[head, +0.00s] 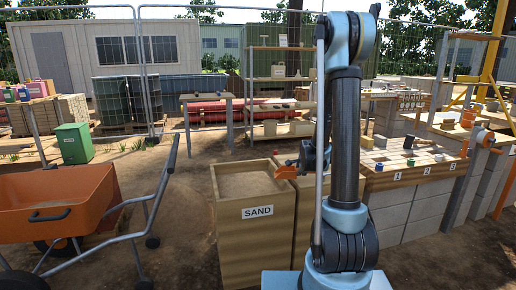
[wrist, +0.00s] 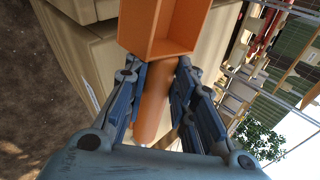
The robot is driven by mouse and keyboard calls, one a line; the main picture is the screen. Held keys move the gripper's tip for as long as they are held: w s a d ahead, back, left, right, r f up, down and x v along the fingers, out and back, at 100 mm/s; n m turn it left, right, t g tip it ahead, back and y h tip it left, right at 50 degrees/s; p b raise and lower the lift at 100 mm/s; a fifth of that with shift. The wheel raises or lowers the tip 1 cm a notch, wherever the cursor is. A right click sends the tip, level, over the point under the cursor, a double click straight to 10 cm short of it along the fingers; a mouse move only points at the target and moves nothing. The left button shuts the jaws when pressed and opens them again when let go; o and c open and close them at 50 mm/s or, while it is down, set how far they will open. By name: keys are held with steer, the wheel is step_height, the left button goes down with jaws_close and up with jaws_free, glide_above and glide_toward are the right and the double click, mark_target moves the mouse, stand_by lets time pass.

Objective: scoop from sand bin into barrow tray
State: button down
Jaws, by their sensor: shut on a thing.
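The sand bin (head: 250,252) is a tall tan box with a "SAND" label, open at the top with pale sand (head: 248,184) inside. The barrow stands at the left with its orange tray (head: 60,215); the visible part of the tray looks empty. My gripper (head: 301,165) is just right of the sand bin's far right corner, partly hidden by my arm. It is shut on the handle of an orange scoop (head: 286,172). In the wrist view my gripper (wrist: 160,78) has its fingers on both sides of the handle, and the box-shaped scoop (wrist: 172,28) looks empty.
Another tan bin (head: 305,215) stands close to the right of the sand bin, partly behind my arm. A block bench (head: 410,175) with numbered spots and small items is at the right. A green bin (head: 74,144) stands behind the barrow. Bare ground lies between barrow and sand bin.

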steer(key=shift+w+d, duration=0.1)
steer(key=shift+w, duration=0.2)
steer(key=shift+w+a+r+n, duration=0.1)
steer(key=shift+w+a+n, duration=0.2)
steer(key=w+a+r+n+y, duration=0.3)
steer(key=w+a+n, duration=0.35)
steer(key=a, duration=0.45)
steer(key=w+a+r+n+y, duration=0.25)
steer(key=w+a+n, duration=0.4)
steer(key=a, duration=0.55)
step_height(320, 180, down, 17)
steer(key=shift+s+d+f, duration=0.15)
steer(key=shift+s, duration=0.25)
step_height(320, 180, up, 16)
stand_by(1.5)
